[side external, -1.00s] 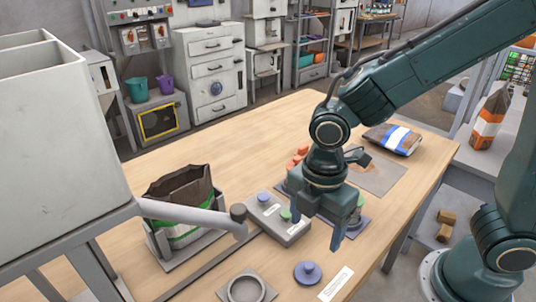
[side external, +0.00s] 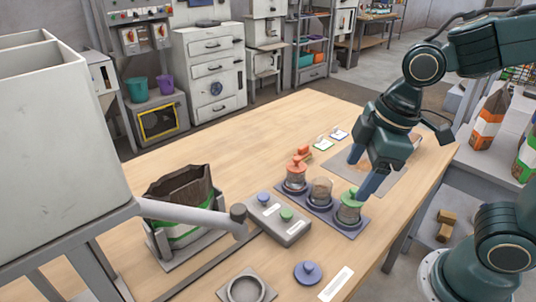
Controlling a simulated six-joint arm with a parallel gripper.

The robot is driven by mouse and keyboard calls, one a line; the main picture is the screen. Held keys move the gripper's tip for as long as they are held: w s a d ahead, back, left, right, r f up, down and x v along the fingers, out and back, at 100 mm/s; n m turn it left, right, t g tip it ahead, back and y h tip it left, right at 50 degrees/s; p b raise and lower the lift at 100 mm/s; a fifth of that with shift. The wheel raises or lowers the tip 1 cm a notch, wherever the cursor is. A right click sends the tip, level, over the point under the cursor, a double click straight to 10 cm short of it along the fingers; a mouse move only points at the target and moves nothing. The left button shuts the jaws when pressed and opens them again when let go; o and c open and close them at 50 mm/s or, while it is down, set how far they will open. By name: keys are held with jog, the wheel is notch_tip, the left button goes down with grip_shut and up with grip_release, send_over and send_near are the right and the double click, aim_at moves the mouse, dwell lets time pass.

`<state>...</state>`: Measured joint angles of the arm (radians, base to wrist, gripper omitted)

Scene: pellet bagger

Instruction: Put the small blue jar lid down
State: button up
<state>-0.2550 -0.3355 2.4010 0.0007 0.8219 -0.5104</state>
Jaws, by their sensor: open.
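The small blue jar lid (side external: 308,273) lies flat on the table, knob up, near the front edge. Nothing is touching it. My gripper (side external: 363,172) is open, up and to the right of the lid and well apart from it. One finger points down close to the jar with the green lid (side external: 350,199); I cannot tell if it touches. The middle jar (side external: 320,191) has no lid on it. All three jars stand on a blue-grey tray (side external: 347,229).
A round grey ring fixture (side external: 246,290) and a white label (side external: 336,284) flank the lid. An open bag (side external: 180,197) stands in a holder at left. The far-left tabletop is clear.

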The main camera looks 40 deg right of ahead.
jog(key=s+d+r+m+t, duration=0.2)
jog(key=s+d+r+m, duration=0.2)
jog(key=s+d+m, duration=0.2)
jog(key=shift+r+m+t+h, duration=0.25)
jog(key=shift+m+t+h, duration=0.15)
jog(key=shift+m, duration=1)
